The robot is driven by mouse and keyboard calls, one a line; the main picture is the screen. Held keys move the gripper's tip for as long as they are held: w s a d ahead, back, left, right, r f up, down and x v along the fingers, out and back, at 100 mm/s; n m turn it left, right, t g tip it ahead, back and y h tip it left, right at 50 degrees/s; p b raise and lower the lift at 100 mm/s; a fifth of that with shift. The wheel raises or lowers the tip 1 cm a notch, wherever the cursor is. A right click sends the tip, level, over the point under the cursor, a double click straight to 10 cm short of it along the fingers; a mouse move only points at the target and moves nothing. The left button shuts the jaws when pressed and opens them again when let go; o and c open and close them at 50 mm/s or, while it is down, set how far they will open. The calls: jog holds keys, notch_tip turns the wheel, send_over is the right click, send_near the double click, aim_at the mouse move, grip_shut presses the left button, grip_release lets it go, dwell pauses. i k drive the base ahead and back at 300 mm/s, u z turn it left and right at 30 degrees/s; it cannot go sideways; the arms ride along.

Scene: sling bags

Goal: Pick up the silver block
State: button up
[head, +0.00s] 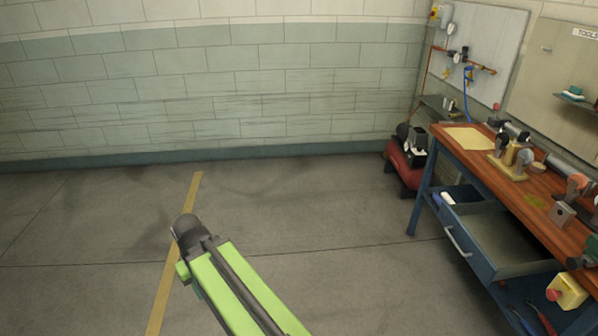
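A small silver-grey block (562,214) with a dark round hole in its face sits on the wooden top of the workbench (535,214) at the right of the head view. It stands near the bench's front edge, close to the right side of the picture. My green arm reaches up from the bottom middle and ends in a dark rounded joint over the floor, well left of the bench. My gripper's fingers do not show, so their opening is hidden. Nothing of my arm touches the block.
The bench has an open blue drawer (461,241) jutting out at its front. A yellow box with a red button (567,291) is at lower right. Tools and fittings crowd the bench top. A red compressor (405,165) stands behind. The floor on the left is clear.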

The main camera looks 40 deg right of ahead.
aim_at(562, 214)
jog(key=u, duration=0.55)
jog(key=k, duration=0.1)
jog(key=z, duration=3.25)
jog(key=k, duration=0.8)
jog(key=u, duration=0.2)
jog(key=i, duration=0.8)
jog(key=z, duration=0.05)
